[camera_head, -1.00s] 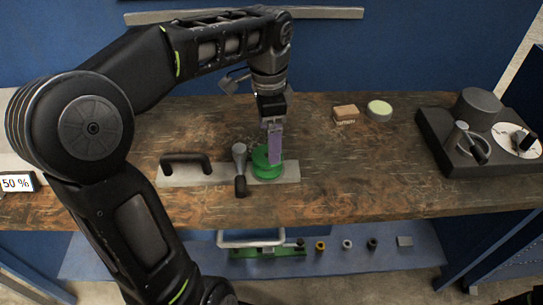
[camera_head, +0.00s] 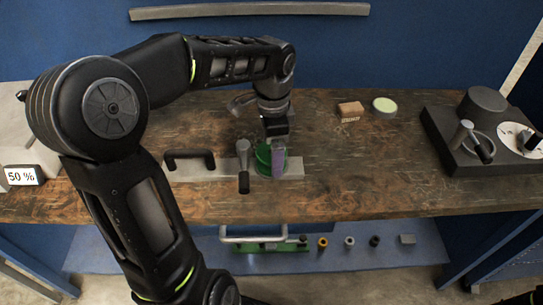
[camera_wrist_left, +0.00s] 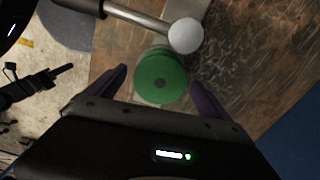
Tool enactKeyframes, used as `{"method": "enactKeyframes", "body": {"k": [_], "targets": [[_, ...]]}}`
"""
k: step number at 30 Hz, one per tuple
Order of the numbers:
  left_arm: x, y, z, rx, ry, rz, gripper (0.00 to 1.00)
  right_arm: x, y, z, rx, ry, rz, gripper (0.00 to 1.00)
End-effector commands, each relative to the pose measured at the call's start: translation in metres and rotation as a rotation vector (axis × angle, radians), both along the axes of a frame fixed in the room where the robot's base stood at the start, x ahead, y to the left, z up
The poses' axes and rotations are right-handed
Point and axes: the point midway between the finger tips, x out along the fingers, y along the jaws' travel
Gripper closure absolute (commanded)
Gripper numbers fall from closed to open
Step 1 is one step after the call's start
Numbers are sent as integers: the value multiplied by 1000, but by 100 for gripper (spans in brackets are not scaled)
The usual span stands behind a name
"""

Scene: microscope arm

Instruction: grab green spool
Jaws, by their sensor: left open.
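The green spool (camera_head: 264,157) sits upright on a grey metal plate (camera_head: 215,172) on the wooden bench. In the left wrist view the round green top of the spool (camera_wrist_left: 161,77) shows between the two fingers. My left gripper (camera_head: 277,160) points down at the spool, with a purple finger in front of it in the head view. In the wrist view my left gripper (camera_wrist_left: 160,85) is open, with a finger on either side of the spool and visible gaps. The spool's lower part is partly hidden. My right gripper is not in view.
A grey lever with a dark handle (camera_head: 243,165) stands just left of the spool, close to it. A black handle (camera_head: 190,160) is farther left on the plate. A brown block (camera_head: 350,111), a pale green disc (camera_head: 384,105) and a dark device (camera_head: 470,150) stand to the right.

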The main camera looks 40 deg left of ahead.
Motion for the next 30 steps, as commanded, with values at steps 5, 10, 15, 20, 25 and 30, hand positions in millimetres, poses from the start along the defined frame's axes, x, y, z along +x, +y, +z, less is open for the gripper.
{"method": "enactKeyframes", "body": {"k": [5, 10, 15, 20, 25, 30], "targets": [[0, 0, -14, 1, 1, 0, 8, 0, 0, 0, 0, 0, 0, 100], [0, 0, -14, 1, -1, 0, 8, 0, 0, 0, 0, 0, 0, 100], [0, 0, -14, 1, -1, 0, 8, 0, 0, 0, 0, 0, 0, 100], [0, 0, -14, 1, -1, -1, 8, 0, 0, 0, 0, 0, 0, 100], [0, 0, -14, 1, -1, 0, 16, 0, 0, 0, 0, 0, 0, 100], [0, 0, -14, 1, -1, -1, 30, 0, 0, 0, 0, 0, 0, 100]]}}
